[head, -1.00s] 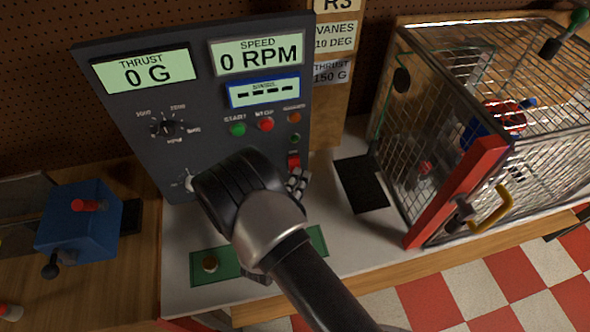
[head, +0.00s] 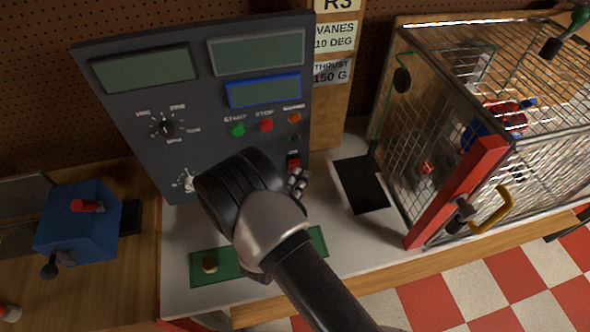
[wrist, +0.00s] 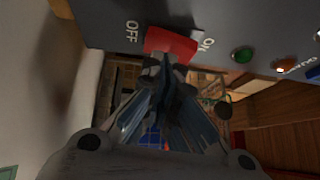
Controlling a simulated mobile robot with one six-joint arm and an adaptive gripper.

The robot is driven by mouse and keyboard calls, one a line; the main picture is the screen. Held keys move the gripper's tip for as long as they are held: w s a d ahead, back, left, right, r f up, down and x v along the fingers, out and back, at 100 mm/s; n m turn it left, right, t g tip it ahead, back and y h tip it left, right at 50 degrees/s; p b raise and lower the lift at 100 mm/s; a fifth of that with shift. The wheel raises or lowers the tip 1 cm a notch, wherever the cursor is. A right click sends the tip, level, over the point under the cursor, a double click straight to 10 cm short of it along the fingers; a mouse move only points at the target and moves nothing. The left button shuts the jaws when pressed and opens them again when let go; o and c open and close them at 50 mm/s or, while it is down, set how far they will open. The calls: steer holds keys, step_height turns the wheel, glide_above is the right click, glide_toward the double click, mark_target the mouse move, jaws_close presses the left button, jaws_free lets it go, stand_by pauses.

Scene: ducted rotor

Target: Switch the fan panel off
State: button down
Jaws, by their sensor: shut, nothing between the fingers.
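The dark grey fan panel (head: 220,110) stands upright on the bench. Its thrust display (head: 145,69), speed display (head: 258,52) and blue-framed status display (head: 264,91) are blank. The red power switch (head: 294,160) is low on the panel's right side. In the wrist view the red switch (wrist: 170,43) sits between the OFF and ON labels. My gripper (head: 299,182) is just below the switch in the head view. In the wrist view my gripper's shut fingertips (wrist: 165,68) are right at the switch, partly covering its edge; whether they touch it I cannot tell.
Green start (head: 238,130) and red stop (head: 266,125) buttons sit above the switch. A wire cage (head: 540,110) with a red-edged door is at right. A blue box (head: 78,225) is at left. A green plate (head: 215,262) lies in front of the panel.

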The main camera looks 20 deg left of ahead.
steer(key=shift+s+d+r+p, duration=0.35)
steer(key=shift+s, duration=0.25)
steer(key=s, duration=0.1)
steer(key=s+d+r+p, duration=0.2)
steer(key=s, duration=0.1)
steer(key=shift+d, duration=0.2)
steer(key=shift+w, duration=0.1)
stand_by(0.4)
